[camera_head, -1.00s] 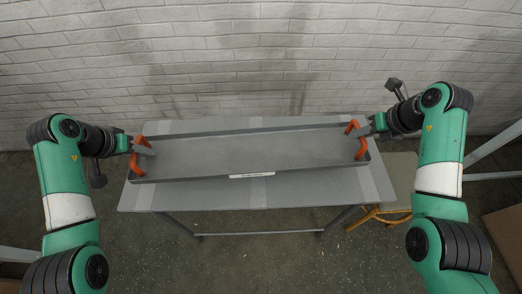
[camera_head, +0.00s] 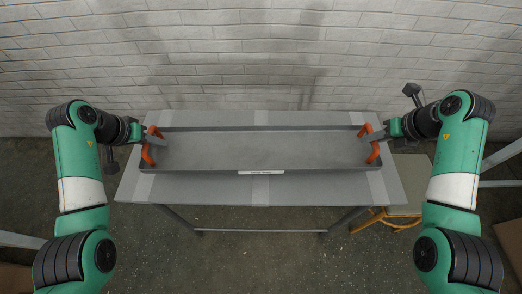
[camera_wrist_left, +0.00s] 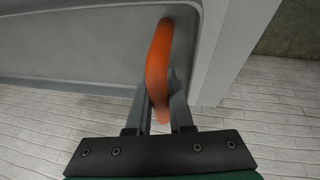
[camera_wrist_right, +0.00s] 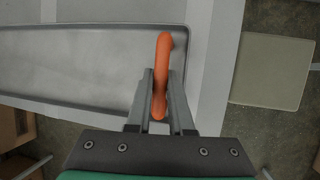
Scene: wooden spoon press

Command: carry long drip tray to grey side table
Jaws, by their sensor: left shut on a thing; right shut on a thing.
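The long grey drip tray (camera_head: 260,150) is shallow, with a white label on its front wall and an orange handle at each end. It is over the grey side table (camera_head: 210,189); I cannot tell whether it touches the top. My left gripper (camera_head: 150,140) is shut on the left orange handle (camera_head: 147,156), which also shows between the fingers in the left wrist view (camera_wrist_left: 159,58). My right gripper (camera_head: 378,135) is shut on the right orange handle (camera_head: 375,151), also seen in the right wrist view (camera_wrist_right: 161,65). The tray looks about level.
A white brick wall (camera_head: 260,60) stands behind the table. A stool with a pale seat and yellow legs (camera_head: 384,217) is at the table's right. Bare table top shows in front of the tray and at both ends.

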